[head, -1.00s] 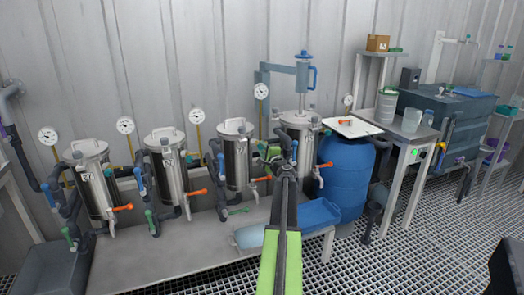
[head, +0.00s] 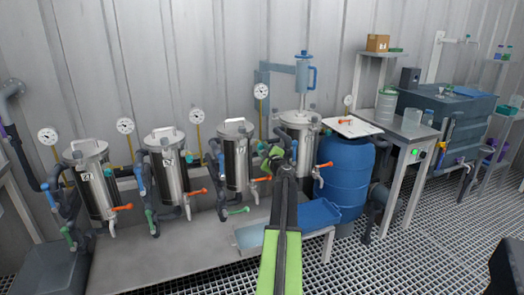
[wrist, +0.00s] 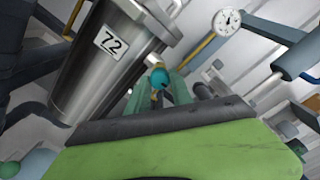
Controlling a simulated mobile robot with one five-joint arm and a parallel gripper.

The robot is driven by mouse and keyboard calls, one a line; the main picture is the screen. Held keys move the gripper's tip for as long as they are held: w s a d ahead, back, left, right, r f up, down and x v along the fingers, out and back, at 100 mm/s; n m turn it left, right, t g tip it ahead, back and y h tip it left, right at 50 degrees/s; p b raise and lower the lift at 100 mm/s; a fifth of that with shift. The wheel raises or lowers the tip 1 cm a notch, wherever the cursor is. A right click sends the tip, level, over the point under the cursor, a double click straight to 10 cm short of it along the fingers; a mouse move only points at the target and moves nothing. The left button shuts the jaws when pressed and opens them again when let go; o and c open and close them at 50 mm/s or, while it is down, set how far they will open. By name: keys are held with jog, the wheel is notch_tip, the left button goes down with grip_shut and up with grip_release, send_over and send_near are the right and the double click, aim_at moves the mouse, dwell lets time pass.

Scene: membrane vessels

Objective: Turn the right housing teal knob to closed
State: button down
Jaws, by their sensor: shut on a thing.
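A teal knob (wrist: 160,78) shows in the wrist view between the green fingers of my gripper (wrist: 163,88). The fingers are shut on it. Beside it on the left is a steel housing (wrist: 105,62) with a label reading 72. In the head view my gripper (head: 270,152) is in front of the rightmost steel housing (head: 300,135), at its left side. My arm and gripper hide the held knob there, and its handle angle cannot be told.
Several steel housings, such as the third one (head: 236,155), stand in a row with dark pipes and orange levers. A blue barrel (head: 345,170) and a white board (head: 352,127) are to the right.

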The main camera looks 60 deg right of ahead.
jog(key=c, duration=1.1)
grip_release()
jog(key=v, duration=1.7)
jog(key=shift+s+a, duration=0.1)
jog(key=shift+a, duration=0.05)
